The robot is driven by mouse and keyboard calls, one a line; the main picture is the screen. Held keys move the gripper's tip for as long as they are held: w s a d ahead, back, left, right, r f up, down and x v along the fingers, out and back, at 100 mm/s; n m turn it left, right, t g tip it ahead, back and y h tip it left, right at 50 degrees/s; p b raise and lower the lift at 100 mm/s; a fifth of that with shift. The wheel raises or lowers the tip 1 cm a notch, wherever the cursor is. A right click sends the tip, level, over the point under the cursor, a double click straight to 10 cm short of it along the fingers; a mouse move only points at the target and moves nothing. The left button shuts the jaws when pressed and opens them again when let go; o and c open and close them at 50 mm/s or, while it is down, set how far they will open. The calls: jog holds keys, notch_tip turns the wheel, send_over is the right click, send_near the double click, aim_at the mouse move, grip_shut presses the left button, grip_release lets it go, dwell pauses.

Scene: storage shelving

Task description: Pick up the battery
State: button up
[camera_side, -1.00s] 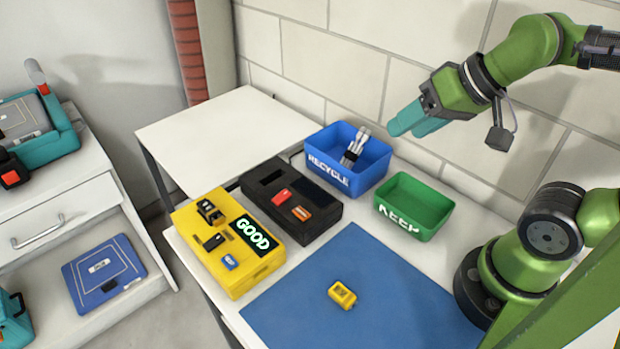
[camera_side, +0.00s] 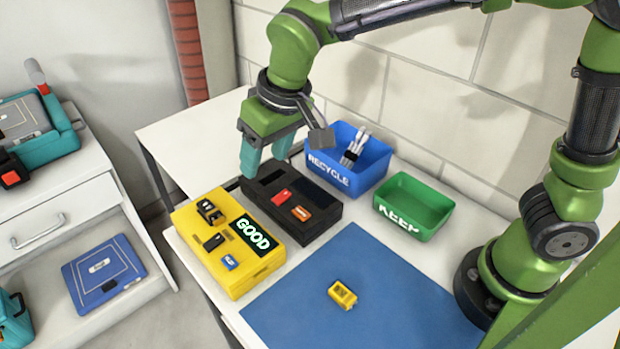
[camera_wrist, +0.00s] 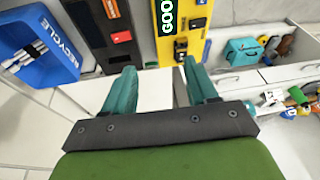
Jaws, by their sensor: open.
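A small yellow block (camera_side: 342,294), which could be the battery, lies on the blue mat (camera_side: 300,310). I cannot tell for certain which thing is the battery. Silvery-white cylinders (camera_side: 354,147) stand tilted in the blue RECYCLE bin (camera_side: 335,183), and also show in the wrist view (camera_wrist: 28,55). My gripper (camera_side: 266,165) is open and empty, in the air by the far end of the black box (camera_side: 325,215). In the wrist view, the fingers (camera_wrist: 159,68) are apart with white tabletop between them. The yellow block is out of the wrist view.
The yellow box (camera_side: 238,283) with a lit GOOD panel carries small black and blue pieces. The black box holds a red piece (camera_side: 281,196) and an orange piece (camera_side: 301,213). The green KEEP bin (camera_side: 415,232) looks empty. A brick wall stands behind.

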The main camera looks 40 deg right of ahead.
aim_at(206, 205)
jog(key=w+a+m+t+h, duration=0.1)
jog(key=w+a, duration=0.5)
jog(key=a, duration=0.1)
jog(key=x, duration=1.6)
jog(key=shift+d+f, duration=0.15)
jog(key=shift+d, duration=0.1)
grip_shut()
